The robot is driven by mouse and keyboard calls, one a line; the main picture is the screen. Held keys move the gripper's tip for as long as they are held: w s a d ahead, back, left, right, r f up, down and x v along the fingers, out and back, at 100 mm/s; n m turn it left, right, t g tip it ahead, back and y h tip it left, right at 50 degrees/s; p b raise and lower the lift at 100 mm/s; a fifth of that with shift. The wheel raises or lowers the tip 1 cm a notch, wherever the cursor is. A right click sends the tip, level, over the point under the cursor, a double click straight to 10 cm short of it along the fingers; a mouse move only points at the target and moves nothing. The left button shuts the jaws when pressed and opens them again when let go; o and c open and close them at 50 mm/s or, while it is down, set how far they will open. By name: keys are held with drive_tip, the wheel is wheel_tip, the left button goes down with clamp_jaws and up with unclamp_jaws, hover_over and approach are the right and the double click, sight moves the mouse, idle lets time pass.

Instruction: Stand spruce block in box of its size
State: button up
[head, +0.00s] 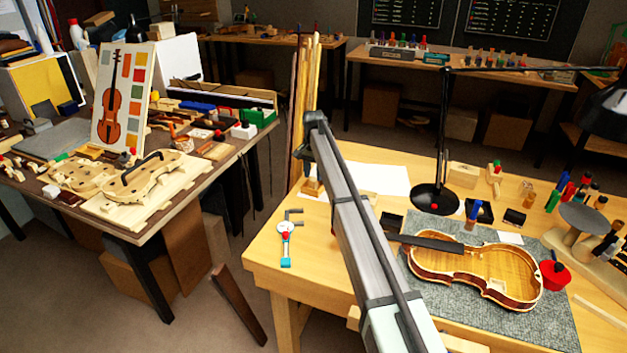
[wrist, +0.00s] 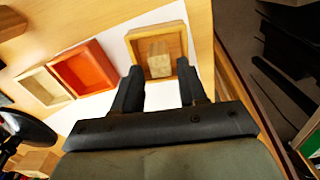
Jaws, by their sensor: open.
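The pale spruce block (wrist: 159,58), with visible grain, is inside a brown-walled wooden box (wrist: 137,45) at the top middle of the wrist view. It appears to stand upright; its contact with the floor cannot be made out. My gripper (wrist: 157,70) is open, with one finger on each side of the block and a gap to it. An orange-red box (wrist: 107,60) and a cream box (wrist: 24,77) sit to the left. In the head view my arm hides most of this area, and the gripper cannot be made out clearly.
White paper (head: 378,179) lies on the bench (head: 270,250) behind my arm. A black lamp base (head: 434,198) and a wood block (head: 463,174) stand to the right. An open violin body (head: 470,268) lies on a grey mat (head: 555,325) at the front right.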

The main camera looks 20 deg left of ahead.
sight(313, 179)
wheel_tip(313, 179, up, 9)
drive_tip(key=shift+f, duration=0.2)
idle(0.3)
